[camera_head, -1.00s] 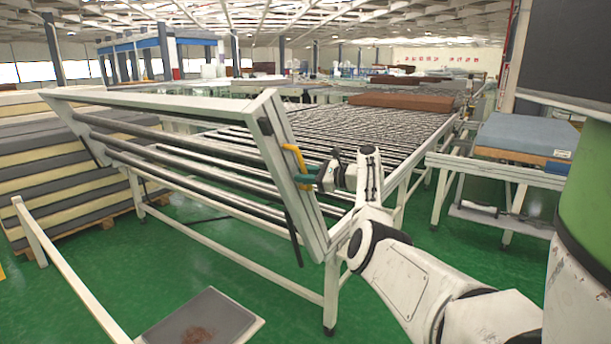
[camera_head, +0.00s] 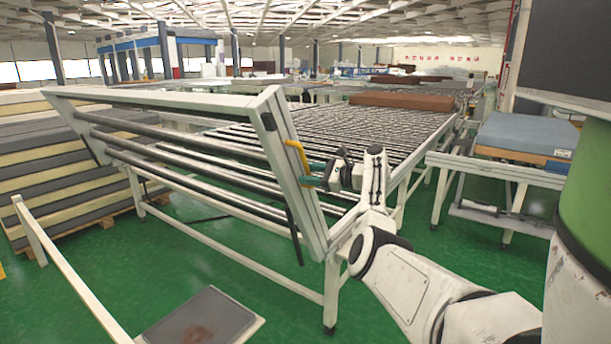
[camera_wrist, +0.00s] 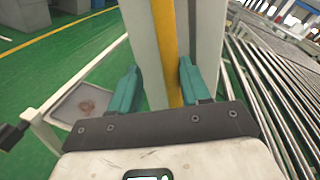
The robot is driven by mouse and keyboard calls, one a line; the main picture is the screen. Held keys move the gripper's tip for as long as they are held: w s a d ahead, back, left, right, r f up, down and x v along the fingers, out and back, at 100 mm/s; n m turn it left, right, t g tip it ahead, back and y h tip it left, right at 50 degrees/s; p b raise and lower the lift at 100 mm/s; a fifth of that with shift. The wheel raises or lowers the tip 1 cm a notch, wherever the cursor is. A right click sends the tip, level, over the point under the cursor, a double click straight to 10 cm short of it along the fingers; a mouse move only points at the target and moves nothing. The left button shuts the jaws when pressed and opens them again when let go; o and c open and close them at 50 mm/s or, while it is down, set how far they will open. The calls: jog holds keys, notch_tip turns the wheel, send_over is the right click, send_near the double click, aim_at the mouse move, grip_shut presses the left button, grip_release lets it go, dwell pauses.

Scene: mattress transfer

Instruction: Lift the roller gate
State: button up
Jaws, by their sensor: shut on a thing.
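The roller gate (camera_head: 180,98) is a white frame with dark rollers. It stands tilted up at the near end of the roller table, its top edge leaning toward the left and front. A yellow handle (camera_head: 296,158) is on the gate's right side post. My gripper (camera_head: 311,175) is at this handle, with teal fingers on it. In the wrist view the yellow handle (camera_wrist: 166,50) runs between the two teal fingers of my gripper (camera_wrist: 160,90), beside the white post. My gripper is shut on the handle.
The roller table (camera_head: 340,135) stretches back, with a brown mattress (camera_head: 402,101) at its far end. Stacked mattresses (camera_head: 40,155) stand at the left. A blue mattress (camera_head: 525,133) lies on a stand at the right. A low white rail (camera_head: 70,270) and a grey plate (camera_head: 200,322) are in front.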

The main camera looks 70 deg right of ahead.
jog(key=s+b, duration=0.1)
jog(key=s, duration=0.8)
jog(key=shift+a+r, duration=0.3)
jog(key=shift+a, duration=0.05)
jog(key=w+a+f+n+g+y, duration=0.1)
jog(key=w+a+f+n+g, duration=0.3)
jog(key=a+f, duration=0.65)
jog(key=w+a+f+n+g+y, duration=0.15)
jog(key=a+f+n, duration=0.35)
jog(key=a+f, duration=0.55)
jog(key=w+a+f+n+g+y, duration=0.1)
jog(key=w+a+f+n+g, duration=0.35)
jog(key=a+f, duration=0.55)
jog(key=s+a+f+n+g, duration=0.25)
jog(key=s+a+n, duration=0.2)
jog(key=a, duration=0.45)
jog(key=s+a+f+n+g, duration=0.25)
jog(key=a+n, duration=0.25)
jog(key=a, duration=0.4)
jog(key=s+a+n+g+h, duration=0.1)
jog(key=s+a+n+h, duration=0.1)
jog(key=s+a+n, duration=0.6)
jog(key=s+a+r, duration=0.1)
jog(key=s, duration=0.3)
jog(key=shift+a, duration=0.15)
